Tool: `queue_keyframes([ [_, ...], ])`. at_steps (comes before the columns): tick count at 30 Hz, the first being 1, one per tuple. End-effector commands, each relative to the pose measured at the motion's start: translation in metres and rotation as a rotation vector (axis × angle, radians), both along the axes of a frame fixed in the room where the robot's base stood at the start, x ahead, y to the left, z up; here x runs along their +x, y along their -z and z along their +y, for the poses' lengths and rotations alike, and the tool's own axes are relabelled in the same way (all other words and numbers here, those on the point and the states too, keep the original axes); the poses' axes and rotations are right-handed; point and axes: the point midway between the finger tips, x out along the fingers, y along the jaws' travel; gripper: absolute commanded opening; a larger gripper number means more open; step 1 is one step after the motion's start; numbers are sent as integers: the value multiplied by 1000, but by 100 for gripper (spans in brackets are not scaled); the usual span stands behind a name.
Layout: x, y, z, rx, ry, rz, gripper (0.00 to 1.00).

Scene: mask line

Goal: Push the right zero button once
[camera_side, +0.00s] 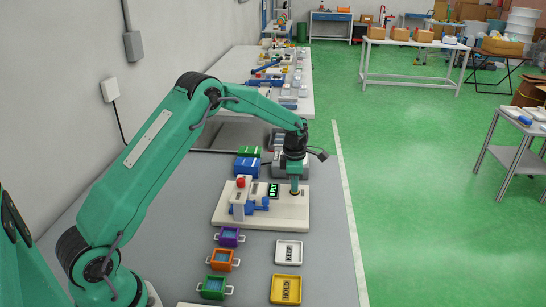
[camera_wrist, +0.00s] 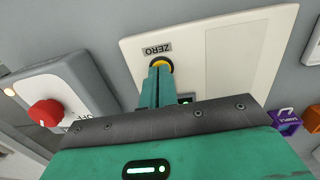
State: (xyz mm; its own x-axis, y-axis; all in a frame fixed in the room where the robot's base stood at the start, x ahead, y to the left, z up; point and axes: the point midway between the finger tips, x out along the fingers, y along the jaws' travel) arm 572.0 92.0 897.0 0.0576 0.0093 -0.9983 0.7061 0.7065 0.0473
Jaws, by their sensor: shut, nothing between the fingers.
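The yellow round zero button (camera_wrist: 168,67) sits on a cream panel (camera_wrist: 134,50), beside a label reading ZERO (camera_wrist: 157,48). My gripper (camera_wrist: 158,67) is shut and empty, its fingertips over the button and hiding much of it. I cannot tell whether they touch or press it. In the side view my gripper (camera_side: 294,192) points straight down at the right part of the cream panel (camera_side: 235,222). A small green-lit display (camera_side: 273,190) is just left of my fingers; it seems to read 0 PLY.
A blue fixture with a red top (camera_side: 241,181) stands on the panel's left. Purple (camera_side: 229,237), orange and green trays, a white KEEP tray (camera_side: 289,252) and a yellow HOLD tray (camera_side: 286,289) lie in front. A grey box with a red knob (camera_wrist: 45,113) is close by.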

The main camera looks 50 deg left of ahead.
Motion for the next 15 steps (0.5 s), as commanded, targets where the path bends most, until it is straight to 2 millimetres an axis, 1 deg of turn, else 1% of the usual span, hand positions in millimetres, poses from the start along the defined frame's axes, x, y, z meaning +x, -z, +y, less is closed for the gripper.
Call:
queue_keyframes([
  [1,-2,12,-1,-1,0,10,0],
  [3,-3,15,-1,-1,0,11,0],
  [10,-5,16,-1,-3,1,17,0],
  [15,-5,14,-1,-3,1,17,0],
])
